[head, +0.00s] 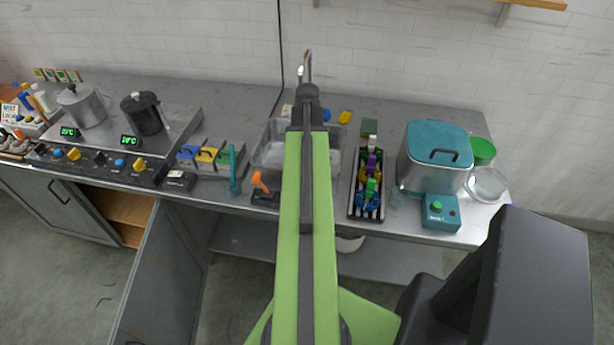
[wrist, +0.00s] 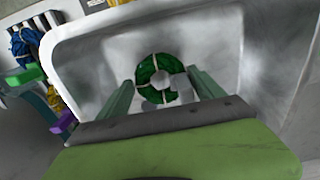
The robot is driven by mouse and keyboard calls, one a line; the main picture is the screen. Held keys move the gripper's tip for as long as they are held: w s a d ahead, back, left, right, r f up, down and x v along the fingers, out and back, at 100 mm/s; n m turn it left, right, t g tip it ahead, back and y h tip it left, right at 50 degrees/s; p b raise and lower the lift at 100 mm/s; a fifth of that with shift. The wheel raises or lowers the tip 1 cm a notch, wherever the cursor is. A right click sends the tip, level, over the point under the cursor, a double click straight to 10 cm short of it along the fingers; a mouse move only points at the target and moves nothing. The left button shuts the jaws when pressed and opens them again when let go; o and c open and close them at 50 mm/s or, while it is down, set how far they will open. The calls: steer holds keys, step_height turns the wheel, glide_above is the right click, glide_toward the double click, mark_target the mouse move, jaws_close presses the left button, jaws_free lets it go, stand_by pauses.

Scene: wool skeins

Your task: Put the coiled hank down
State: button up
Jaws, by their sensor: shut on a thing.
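The coiled hank (wrist: 145,72) is a dark green ring with pale ties, seen in the wrist view between the two fingers of my gripper (wrist: 163,80). My gripper is shut on it. Behind it in that view is the inside of a pale grey-white tub (wrist: 225,45). The hank is hidden there. I cannot tell how far the hank is above the tub's floor.
A rack (head: 355,205) of coloured skeins stands right of the tub. A teal-lidded metal pot (head: 436,165) and a teal scale-like box (head: 441,212) are further right. A burner unit with pots (head: 146,113) is at left. Small coloured trays (head: 207,155) sit left of the tub.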

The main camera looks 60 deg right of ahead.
step_height(320, 180, down, 5)
steer(key=b, duration=0.4)
steer(key=shift+f+b, duration=0.15)
steer(key=shift+b, duration=0.25)
steer(key=shift+r, duration=0.2)
steer(key=shift+f, duration=0.1)
steer(key=o, duration=1.3)
steer(key=shift+o, duration=0.2)
step_height(320, 180, up, 12)
steer(key=p, duration=1.2)
steer(key=shift+r+p, duration=0.25)
steer(key=shift+p, duration=0.1)
steer(key=shift+f, duration=0.1)
